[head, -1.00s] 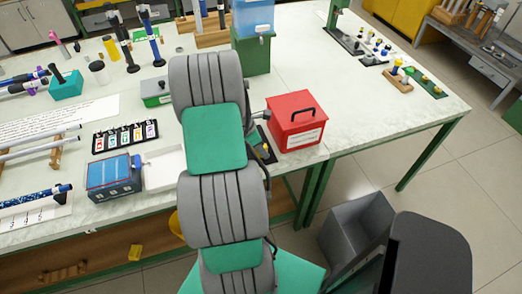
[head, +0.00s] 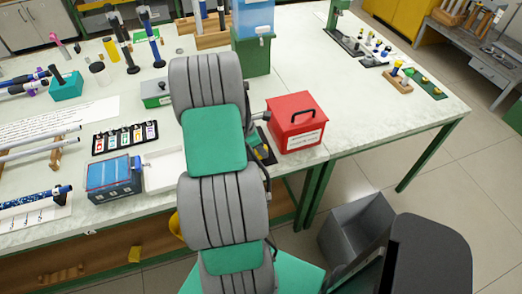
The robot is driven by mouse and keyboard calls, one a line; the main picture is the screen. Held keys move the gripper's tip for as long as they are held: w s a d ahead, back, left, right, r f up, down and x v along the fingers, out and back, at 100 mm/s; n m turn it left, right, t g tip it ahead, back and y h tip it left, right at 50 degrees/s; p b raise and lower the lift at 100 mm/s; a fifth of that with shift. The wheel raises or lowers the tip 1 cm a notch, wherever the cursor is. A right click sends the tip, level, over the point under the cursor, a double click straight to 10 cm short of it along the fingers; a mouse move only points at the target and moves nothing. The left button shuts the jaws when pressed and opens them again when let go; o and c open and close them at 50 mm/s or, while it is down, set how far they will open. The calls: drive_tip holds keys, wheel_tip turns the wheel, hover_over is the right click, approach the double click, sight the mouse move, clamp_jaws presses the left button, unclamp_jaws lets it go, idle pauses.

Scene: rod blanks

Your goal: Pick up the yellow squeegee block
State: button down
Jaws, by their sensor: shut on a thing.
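My arm (head: 215,140) rises through the middle of the head view and hides its own end. I cannot make out my gripper or its fingertips behind it. A small yellow patch (head: 264,152) shows just right of the arm, beside the red box, next to a dark plate at the table's front edge. It may be part of the yellow squeegee block, but it is too small and covered to be sure.
The red box (head: 296,128) with a black handle stands close right of the arm. A blue box (head: 113,180) and a white tray (head: 165,170) lie to the left. A grey bin (head: 355,232) stands on the floor. The right tabletop (head: 385,125) is largely clear.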

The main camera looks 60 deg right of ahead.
drive_tip(key=shift+r, duration=0.6)
drive_tip(key=a+r+b, duration=0.2)
drive_tip(key=a+r, duration=0.9)
drive_tip(key=a, duration=0.3)
drive_tip(key=shift+s+r, duration=0.35)
drive_tip(key=shift+r, duration=0.05)
drive_tip(key=c, duration=1.6)
unclamp_jaws()
drive_tip(key=shift+c, duration=0.2)
clamp_jaws()
